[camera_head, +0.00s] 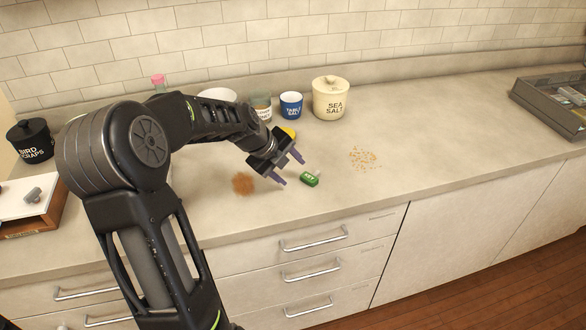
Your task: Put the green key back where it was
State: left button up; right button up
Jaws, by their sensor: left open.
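A small green block-like thing (310,179) with pale lettering, which looks like the green key, lies on the countertop near its front edge. My left gripper (290,167) is open and empty, just to the left of the green thing, with its purple-grey fingertips pointing toward the counter. I cannot tell whether the fingertips touch the counter. No right gripper shows.
Behind stand a cream sea salt jar (331,99), a blue table salt cup (291,105) and a glass jar (261,106). Crumbs (364,158) and brown powder (243,183) lie nearby. A grey tray (555,108) sits far right.

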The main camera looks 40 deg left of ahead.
pick_arm(q)
jog(key=shift+s+a+r, duration=0.25)
jog(key=shift+s+r, duration=0.1)
jog(key=shift+s, duration=0.2)
jog(key=shift+s+a+r, duration=0.2)
jog(key=shift+s+r, duration=0.1)
jog(key=shift+s, duration=0.25)
jog(key=shift+s+a+r, duration=0.1)
jog(key=shift+s+r, duration=0.05)
jog(key=shift+r, duration=0.15)
jog(key=b+v, duration=0.2)
jog(key=v, duration=0.5)
dwell(0.3)
